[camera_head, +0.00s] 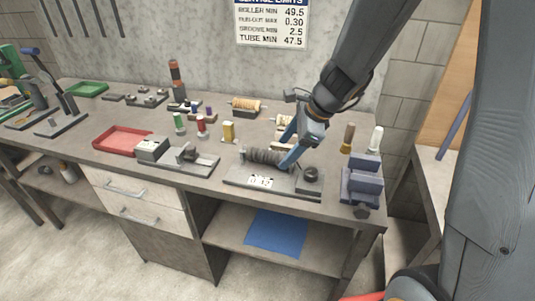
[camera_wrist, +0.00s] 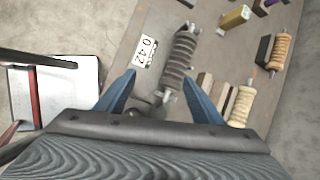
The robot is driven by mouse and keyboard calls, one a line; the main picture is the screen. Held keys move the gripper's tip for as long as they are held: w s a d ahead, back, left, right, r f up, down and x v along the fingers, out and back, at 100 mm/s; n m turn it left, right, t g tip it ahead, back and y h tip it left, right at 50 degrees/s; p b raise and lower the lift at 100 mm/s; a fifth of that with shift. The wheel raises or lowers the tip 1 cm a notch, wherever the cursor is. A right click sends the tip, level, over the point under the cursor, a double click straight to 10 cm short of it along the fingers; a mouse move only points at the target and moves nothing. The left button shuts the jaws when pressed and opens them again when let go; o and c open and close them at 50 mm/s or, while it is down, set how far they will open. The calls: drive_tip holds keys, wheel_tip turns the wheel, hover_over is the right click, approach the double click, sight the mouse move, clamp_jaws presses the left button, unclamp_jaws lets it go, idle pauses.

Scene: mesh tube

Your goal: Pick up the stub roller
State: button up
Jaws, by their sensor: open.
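A dark grey grooved roller (camera_head: 265,157), which I take for the stub roller, lies across a grey fixture (camera_head: 240,180) with a small number display (camera_head: 260,181). In the wrist view the grooved roller (camera_wrist: 180,56) lies just beyond my fingertips, slightly right of centre, and the display (camera_wrist: 145,50) reads about 0.42. My gripper (camera_head: 292,150) has blue fingers and stands over the right end of the fixture. In the wrist view my gripper (camera_wrist: 160,78) is open, with nothing held between the fingers. Whether a finger touches the roller, I cannot tell.
Wooden-looking rollers (camera_wrist: 280,52) lie on stands behind the fixture. A blue-grey vise (camera_head: 361,182) and two upright tools are at the right bench end. A red tray (camera_head: 118,140) lies further left.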

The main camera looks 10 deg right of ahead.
sight(270, 151)
drive_tip(key=w+m, duration=0.3)
drive_tip(key=shift+a+r+t, duration=0.25)
drive_tip(key=shift+a+t, duration=0.05)
drive_tip(key=shift+t, duration=0.1)
drive_tip(key=shift+w+a+f+m, duration=0.1)
drive_tip(key=shift+w+f+m, duration=0.1)
drive_tip(key=shift+m, duration=0.1)
drive_tip(key=shift+a+p+x, duration=0.2)
drive_tip(key=shift+p+x, duration=0.25)
drive_tip(key=shift+x, duration=3.15)
drive_tip(key=shift+r, duration=0.1)
drive_tip(key=shift+w, duration=0.1)
drive_tip(key=c, duration=1.4)
drive_tip(key=shift+r, duration=0.15)
